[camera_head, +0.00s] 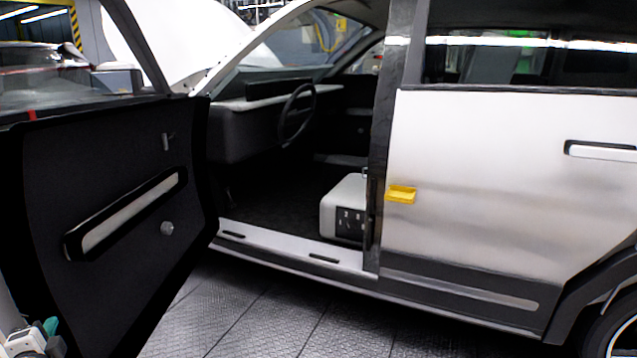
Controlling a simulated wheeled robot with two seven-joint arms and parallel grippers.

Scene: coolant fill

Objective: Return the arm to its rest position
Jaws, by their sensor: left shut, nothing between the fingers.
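My left gripper (44,330) shows only at the bottom left corner, as white and dark parts with a bit of teal. It is shut and empty. It is low in front of the open car door (110,190), apart from the seat and the steering wheel. The rest of my left arm is mostly outside the picture. My right gripper is not in view.
The white car's front door stands open on the left. Through the opening show a steering wheel (297,112) and a pale seat base (345,205). A yellow piece (400,195) sits on the closed rear door (490,190). The tiled floor (250,315) is clear.

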